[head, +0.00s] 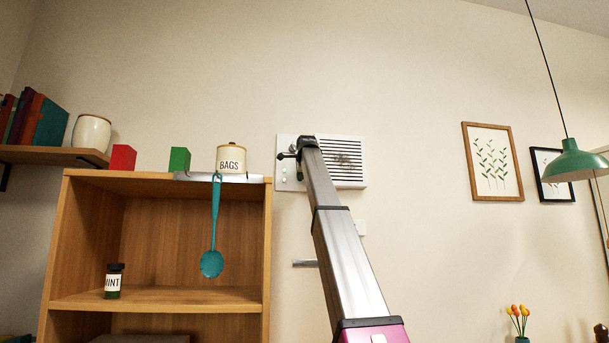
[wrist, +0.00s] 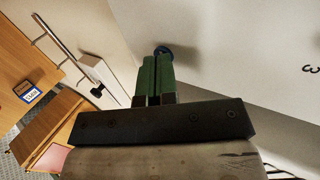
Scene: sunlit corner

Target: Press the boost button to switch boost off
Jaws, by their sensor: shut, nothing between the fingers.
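A white wall unit (head: 347,180) with a slatted grille hangs on the wall. Its left strip carries small lights, with green and red visible. The end of my arm is in front of this strip and hides part of it. My gripper (head: 283,156) is small and dark there. In the wrist view my gripper (wrist: 156,60) has its two green fingers shut together, with nothing between them. A round blue button (wrist: 163,50) on the white face is right at the fingertips, which partly cover it. I cannot tell whether they touch it. No boost label is readable.
A wooden shelf (head: 266,240) stands left of the unit, with a BAGS canister (head: 231,158) on top and a teal spoon (head: 212,262) hanging from it. A small white box (head: 360,228) and a metal rail (head: 305,263) are on the wall below. The right wall has framed pictures.

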